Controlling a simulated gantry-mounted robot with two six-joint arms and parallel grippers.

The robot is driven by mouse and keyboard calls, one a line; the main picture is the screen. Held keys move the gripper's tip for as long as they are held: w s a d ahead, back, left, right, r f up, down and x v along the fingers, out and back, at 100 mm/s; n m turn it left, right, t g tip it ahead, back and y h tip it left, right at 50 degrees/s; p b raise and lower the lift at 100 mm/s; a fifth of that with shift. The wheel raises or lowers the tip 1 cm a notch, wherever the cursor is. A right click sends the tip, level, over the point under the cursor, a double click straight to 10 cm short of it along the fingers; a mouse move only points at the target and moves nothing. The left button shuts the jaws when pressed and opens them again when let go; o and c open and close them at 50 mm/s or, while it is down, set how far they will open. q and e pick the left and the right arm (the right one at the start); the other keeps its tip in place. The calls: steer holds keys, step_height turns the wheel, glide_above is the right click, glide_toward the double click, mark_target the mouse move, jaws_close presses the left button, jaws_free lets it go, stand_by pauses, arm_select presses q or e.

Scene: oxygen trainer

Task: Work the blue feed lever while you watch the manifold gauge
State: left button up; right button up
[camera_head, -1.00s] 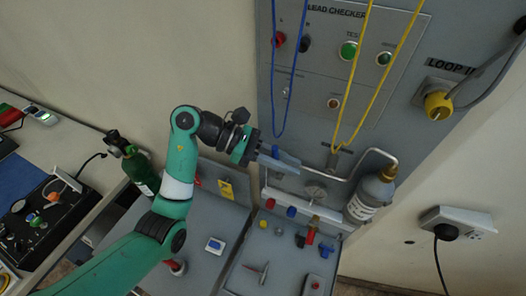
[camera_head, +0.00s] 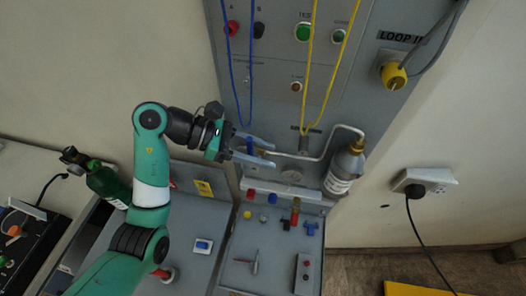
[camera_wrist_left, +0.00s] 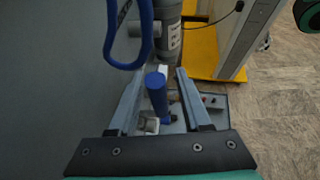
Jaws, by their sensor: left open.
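The blue feed lever (camera_wrist_left: 157,92) stands between the two fingers of my left gripper (camera_wrist_left: 163,73) in the left wrist view, with a gap on each side. In the head view my left gripper (camera_head: 273,155) is open at the panel, and a bit of the blue lever (camera_head: 250,146) shows between its fingers. The manifold gauge (camera_head: 291,177) is a small round dial just below and right of the fingertips. Its face is too small to read. My right gripper is out of view.
Blue (camera_head: 249,90) and yellow (camera_head: 311,80) cords hang just above the gripper. A grey bottle (camera_head: 343,170) with a bent pipe stands to the right. Small coloured fittings lie on the bench (camera_head: 240,275) below. A green cylinder (camera_head: 108,184) lies at the left.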

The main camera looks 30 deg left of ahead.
arm_select(q)
steer(key=v, duration=1.1)
steer(key=shift+a+p, duration=0.2)
steer(key=shift+p, duration=0.15)
steer(key=shift+s+r, duration=0.1)
steer(key=shift+r, duration=0.05)
stand_by(0.8)
